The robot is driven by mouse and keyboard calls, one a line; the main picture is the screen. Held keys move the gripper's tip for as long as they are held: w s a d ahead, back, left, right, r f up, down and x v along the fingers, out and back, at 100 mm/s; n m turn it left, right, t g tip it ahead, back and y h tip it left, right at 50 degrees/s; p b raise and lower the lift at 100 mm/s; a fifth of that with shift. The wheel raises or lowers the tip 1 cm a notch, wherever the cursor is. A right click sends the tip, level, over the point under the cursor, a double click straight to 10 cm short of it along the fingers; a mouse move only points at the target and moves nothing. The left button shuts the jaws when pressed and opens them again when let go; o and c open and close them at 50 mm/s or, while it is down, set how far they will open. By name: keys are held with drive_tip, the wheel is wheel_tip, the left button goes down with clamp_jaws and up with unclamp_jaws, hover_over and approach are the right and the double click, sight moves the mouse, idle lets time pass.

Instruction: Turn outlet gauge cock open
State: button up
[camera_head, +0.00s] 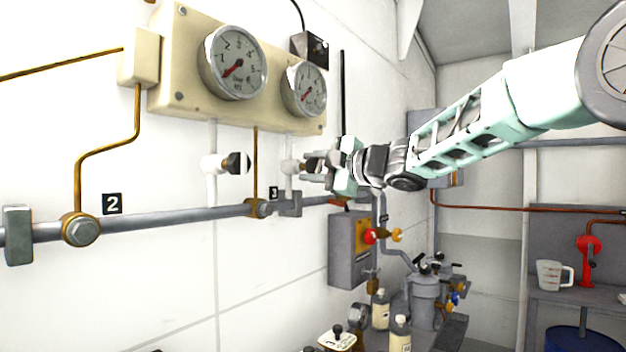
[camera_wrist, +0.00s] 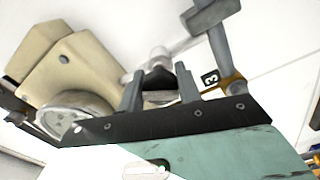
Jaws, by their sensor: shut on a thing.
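The cock under the right gauge, which I take as the outlet gauge cock (camera_head: 291,167), has a white body on a vertical pipe and a dark handle. My gripper (camera_head: 322,165) reaches it from the right and is shut on that handle. In the wrist view the handle (camera_wrist: 157,78) sits between my two fingers (camera_wrist: 160,90), which hide part of it. The right gauge (camera_head: 303,88) is above, its red needle pointing low left; it also shows in the wrist view (camera_wrist: 75,112). A similar cock (camera_head: 226,163) with a black handle hangs under the left gauge (camera_head: 234,62).
A grey pipe (camera_head: 170,220) runs along the wall just below the cocks, with tag 2 (camera_head: 112,204) beside it. A grey box (camera_head: 349,250) with red and yellow knobs is below my gripper. Bottles (camera_head: 400,334) stand lower down. A jug (camera_head: 553,274) is on the right shelf.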

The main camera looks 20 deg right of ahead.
drive_tip(key=n+b, duration=0.3)
drive_tip(key=n, duration=0.2)
drive_tip(key=shift+n+b, duration=0.35)
drive_tip(key=shift+n, duration=0.05)
idle(0.4)
drive_tip(key=o, duration=1)
drive_tip(key=b+v, duration=0.2)
drive_tip(key=v, duration=1.5)
drive_tip(key=shift+s+b, duration=0.15)
drive_tip(key=shift+b, duration=0.2)
drive_tip(key=shift+d, duration=0.1)
